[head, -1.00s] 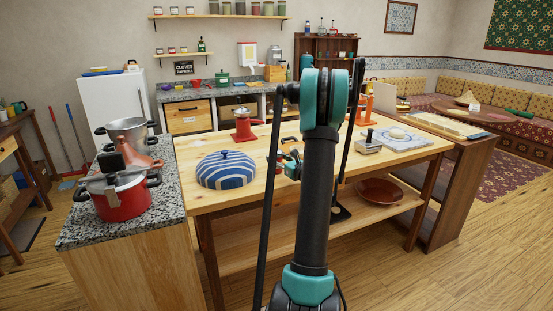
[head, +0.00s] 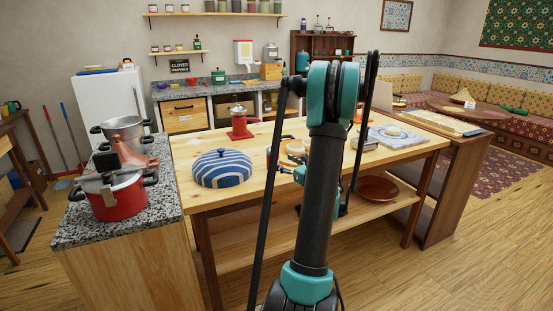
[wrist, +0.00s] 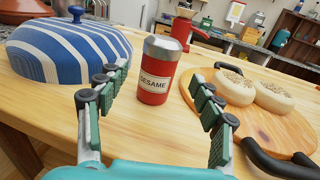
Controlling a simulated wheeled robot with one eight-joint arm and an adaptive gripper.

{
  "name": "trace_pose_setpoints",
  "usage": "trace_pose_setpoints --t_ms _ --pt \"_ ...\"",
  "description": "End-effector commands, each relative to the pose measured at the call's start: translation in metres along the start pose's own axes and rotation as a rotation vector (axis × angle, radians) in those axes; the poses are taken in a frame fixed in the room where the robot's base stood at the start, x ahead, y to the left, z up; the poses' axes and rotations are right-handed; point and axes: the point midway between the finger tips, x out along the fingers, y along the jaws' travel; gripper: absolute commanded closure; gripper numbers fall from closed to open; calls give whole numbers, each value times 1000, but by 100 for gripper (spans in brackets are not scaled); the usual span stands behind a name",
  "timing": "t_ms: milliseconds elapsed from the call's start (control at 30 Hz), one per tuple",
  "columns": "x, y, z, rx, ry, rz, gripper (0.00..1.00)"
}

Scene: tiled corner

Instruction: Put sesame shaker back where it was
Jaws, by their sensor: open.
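The sesame shaker (wrist: 154,78) is a red can with a silver top and a SESAME label, upright on the wooden table (head: 265,180). My gripper (wrist: 158,92) is open in the wrist view, with one finger on each side of the shaker's lower part in the picture. The shaker looks farther off than the fingers, and nothing is held. In the head view my arm covers part of the table, and I cannot make the shaker out there.
A blue-and-white striped dome (wrist: 66,52) stands left of the shaker. A round board (wrist: 255,122) with seeded buns (wrist: 272,97) lies on the right, close to the right finger. A red grinder (head: 240,123) stands behind on the table.

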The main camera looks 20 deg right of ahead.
Motion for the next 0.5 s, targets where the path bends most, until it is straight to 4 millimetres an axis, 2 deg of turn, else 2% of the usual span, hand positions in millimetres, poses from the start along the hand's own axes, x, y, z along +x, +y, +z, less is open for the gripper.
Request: trace_pose_setpoints --t_ms 100,200,367,500 --pt "-22 -1 0 0 0 -3 34" --pt "-34 -1 0 0 0 -2 34" --pt "-44 0 0 0 0 -1 34" --pt "-43 7 0 -24 13 12 34"
